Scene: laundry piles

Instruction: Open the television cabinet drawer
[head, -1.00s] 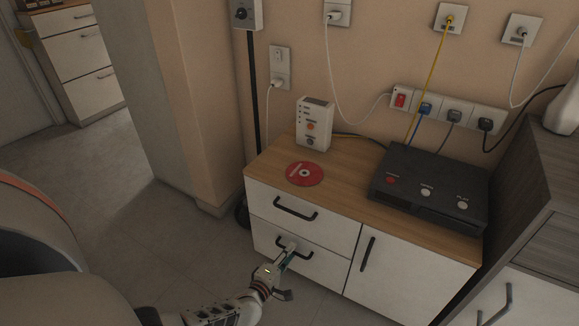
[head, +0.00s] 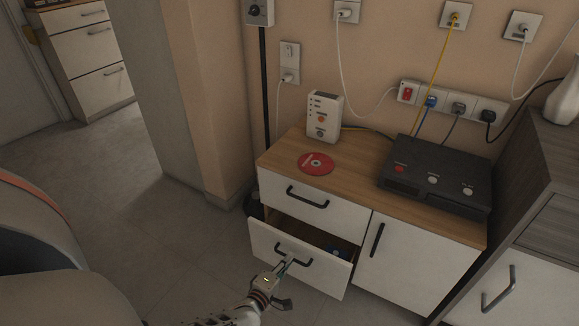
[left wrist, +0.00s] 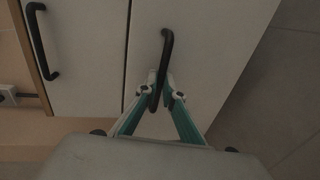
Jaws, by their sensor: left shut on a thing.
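The television cabinet (head: 270,158) has a wooden top and white fronts with black handles. Its lower left drawer (head: 318,274) stands partly pulled out, and part of its inside shows with a dark blue thing (head: 338,251) in it. The upper drawer (head: 335,211) is closed. My left gripper (head: 288,258) is shut on the black handle (head: 298,254) of the lower drawer. In the left wrist view the fingers (left wrist: 160,88) close around that handle (left wrist: 167,48). My right gripper is not in view.
A red disc (head: 316,163), a white router box (head: 324,117) and a black player (head: 434,177) lie or stand on the cabinet. A grey wood cabinet (head: 530,170) stands at the right. The floor at the left (head: 120,190) is clear.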

